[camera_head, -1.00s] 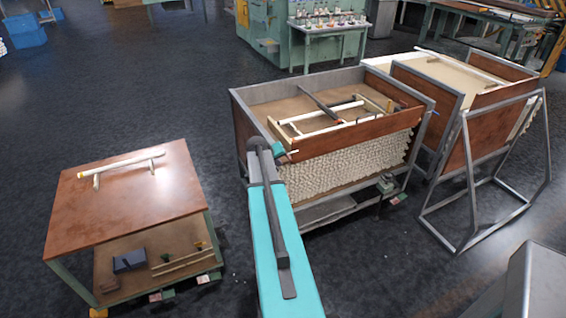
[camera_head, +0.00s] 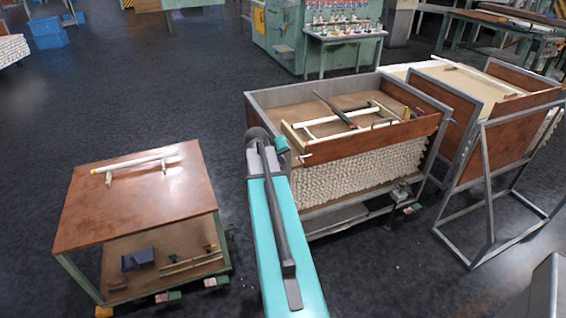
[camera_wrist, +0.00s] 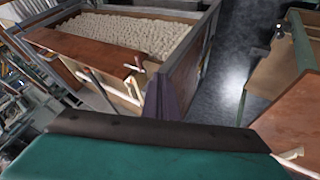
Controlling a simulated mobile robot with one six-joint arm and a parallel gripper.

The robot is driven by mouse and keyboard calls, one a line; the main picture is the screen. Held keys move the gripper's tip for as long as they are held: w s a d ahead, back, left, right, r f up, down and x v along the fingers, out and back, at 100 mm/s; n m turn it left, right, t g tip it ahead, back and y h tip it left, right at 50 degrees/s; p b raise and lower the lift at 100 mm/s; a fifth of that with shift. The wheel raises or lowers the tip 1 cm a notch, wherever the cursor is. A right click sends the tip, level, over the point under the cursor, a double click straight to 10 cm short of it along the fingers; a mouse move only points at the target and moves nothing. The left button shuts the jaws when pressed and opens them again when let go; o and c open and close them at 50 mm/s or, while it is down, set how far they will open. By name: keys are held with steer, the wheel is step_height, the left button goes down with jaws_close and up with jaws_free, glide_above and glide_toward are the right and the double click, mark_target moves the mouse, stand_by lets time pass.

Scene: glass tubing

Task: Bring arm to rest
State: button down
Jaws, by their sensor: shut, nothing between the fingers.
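My arm rises from the bottom middle of the head view, a teal link with a dark bar along it, its far end in front of the left corner of a crate of tubes. My gripper (camera_wrist: 163,97) shows in the wrist view as dark purple-grey fingers, shut together and empty. They point toward the outer side of a wooden-walled crate; I cannot tell the gap to it. In the head view the fingers cannot be made out clearly.
The crate (camera_head: 375,137) with a wooden rack on top stands just right of my arm. A low wooden-topped cart (camera_head: 135,212) bearing a white tube (camera_head: 135,162) stands left. A metal-framed stand (camera_head: 520,140) is at right. Dark floor (camera_head: 130,90) is open at upper left.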

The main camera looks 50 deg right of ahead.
stand_by(0.6)
steer(key=w+a+f+n+y, duration=0.1)
steer(key=w+a+f+n, duration=0.15)
steer(key=a+f, duration=0.45)
steer(key=w+a+f+n+y, duration=0.1)
steer(key=w+a+f, duration=0.3)
steer(key=a+f, duration=0.3)
steer(key=s+a+f+n+g+y, duration=0.1)
steer(key=s+a+f, duration=0.1)
steer(key=a+f, duration=0.55)
steer(key=s+a+f+n+y, duration=0.15)
steer(key=a+f, duration=0.35)
steer(key=a, duration=0.5)
steer(key=s+a+f+n+g, duration=0.1)
steer(key=s+a+f+g, duration=0.2)
steer(key=s+a+f, duration=0.85)
steer(key=s+a+f+g+y, duration=0.1)
steer(key=s+a, duration=0.5)
steer(key=s, duration=0.3)
steer(key=s+a+g+y, duration=0.2)
steer(key=s+a, duration=0.4)
steer(key=s, duration=0.3)
steer(key=shift+a+f, duration=0.15)
steer(key=shift+f, duration=0.2)
